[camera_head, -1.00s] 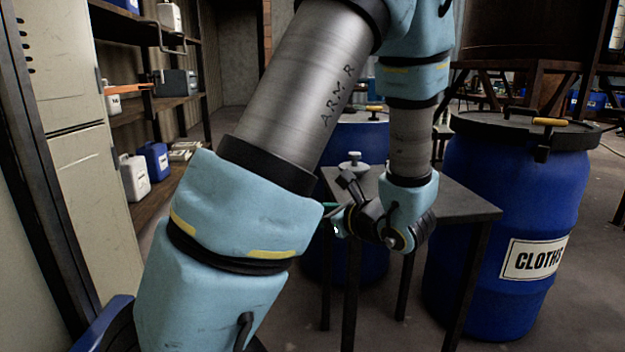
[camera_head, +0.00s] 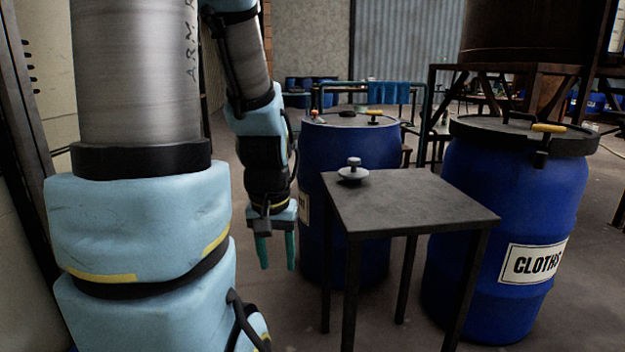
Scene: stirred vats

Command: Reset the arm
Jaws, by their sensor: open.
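My arm stands at the left of the head view, its large grey and light-blue links filling that side. My gripper (camera_head: 277,252) hangs fingers down, left of the small dark table and in front of a blue barrel. Its two teal fingers are apart, with nothing between them.
The dark table (camera_head: 420,203) carries a small grey knobbed object (camera_head: 353,171) near its back left corner. A blue barrel (camera_head: 345,215) stands behind it, and another barrel labelled CLOTHS (camera_head: 515,215) stands at the right. Bare floor (camera_head: 300,320) shows below my gripper.

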